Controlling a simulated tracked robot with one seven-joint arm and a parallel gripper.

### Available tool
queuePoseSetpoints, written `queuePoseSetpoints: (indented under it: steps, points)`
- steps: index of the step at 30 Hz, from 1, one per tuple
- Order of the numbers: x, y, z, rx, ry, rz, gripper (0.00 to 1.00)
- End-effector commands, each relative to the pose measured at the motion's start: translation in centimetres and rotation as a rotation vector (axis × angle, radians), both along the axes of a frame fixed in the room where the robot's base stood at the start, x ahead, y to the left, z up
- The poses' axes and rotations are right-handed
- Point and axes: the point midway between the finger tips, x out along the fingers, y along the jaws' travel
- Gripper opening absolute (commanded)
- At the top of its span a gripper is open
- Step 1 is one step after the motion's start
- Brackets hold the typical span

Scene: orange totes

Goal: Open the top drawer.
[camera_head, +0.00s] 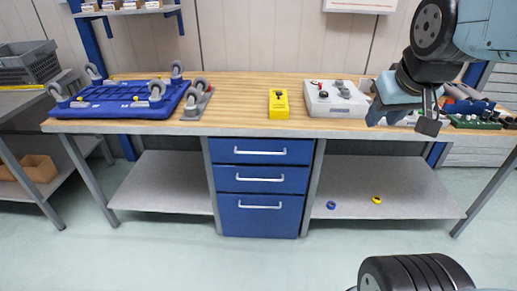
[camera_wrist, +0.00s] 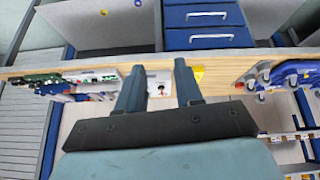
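The blue drawer unit hangs under the middle of the workbench. Its top drawer (camera_head: 231,146) is closed, flush with the two drawers below, and has a pale horizontal bar handle (camera_head: 260,152). The wrist view is inverted; there the top drawer (camera_wrist: 185,42) lies closest to the bench edge, with its handle (camera_wrist: 212,37) visible. My gripper (camera_head: 430,117) is raised over the right part of the bench, well to the right of the drawers and touching nothing. In the wrist view my gripper (camera_wrist: 159,67) has its two fingers spread apart with nothing held.
On the wooden benchtop (camera_head: 235,115) are a blue wheeled dolly (camera_head: 115,102), a yellow box (camera_head: 279,104) and a white control box (camera_head: 335,98). Shelves lie either side of the drawers; the right shelf (camera_head: 385,190) holds two small rings.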

Motion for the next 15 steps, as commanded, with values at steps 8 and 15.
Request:
queuePoseSetpoints:
  steps: [8, 15]
  points:
    - [9.6, -0.6, -1.9, -0.175, -0.095, 0.206, 0.35]
    - [17.3, -0.2, -4.6, -0.327, -0.186, 0.409, 0.35]
